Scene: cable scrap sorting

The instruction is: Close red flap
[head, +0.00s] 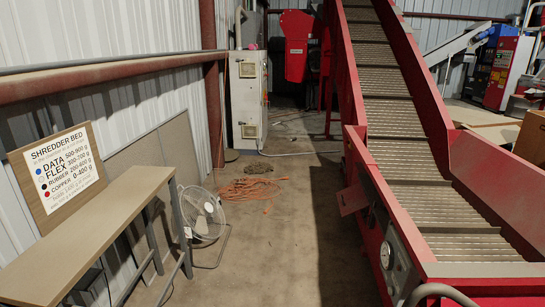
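A large red conveyor (362,135) with a ribbed belt (415,165) rises from the right foreground toward the back. A small red plate (352,198) sticks out to the left from the conveyor's side, apparently tilted outward. It looks like a flap, but I cannot tell for sure that it is the red flap. A red box-like housing (296,50) hangs near the back wall with a small white label on it. Neither of my grippers is in view.
A narrow table (95,240) with a shredder bed sign (62,170) stands at the left. A floor fan (203,215), an orange cable coil (250,190) and a white cabinet (247,98) lie beyond. The concrete floor (290,245) between table and conveyor is clear.

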